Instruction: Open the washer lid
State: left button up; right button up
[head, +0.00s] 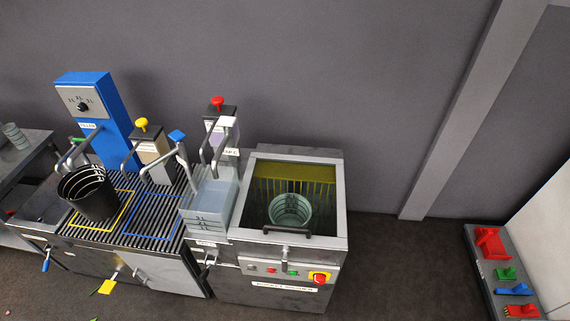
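The washer (277,294) is the metal cabinet right of centre in the head view, with a label on its front. A square top frame (340,196) surrounds a view into its tub. A grey-green ribbed bucket (290,209) stands inside, in front of a yellowish band at the back. A dark bar handle (287,231) lies along the front edge of the top. The handle's position suits a lid lying flat, but I cannot tell whether a clear pane covers the tub. Neither of my grippers is in view.
The washer front has a red and yellow knob (319,278). A rack with coloured items (489,242) stands right. Floor between is clear.

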aim_at(234, 230)
jog(key=j+z, duration=0.35)
jog(key=j, duration=0.25)
jog(key=k+j+z, duration=0.1)
jog(key=j+z, duration=0.3)
jog(key=j, duration=0.15)
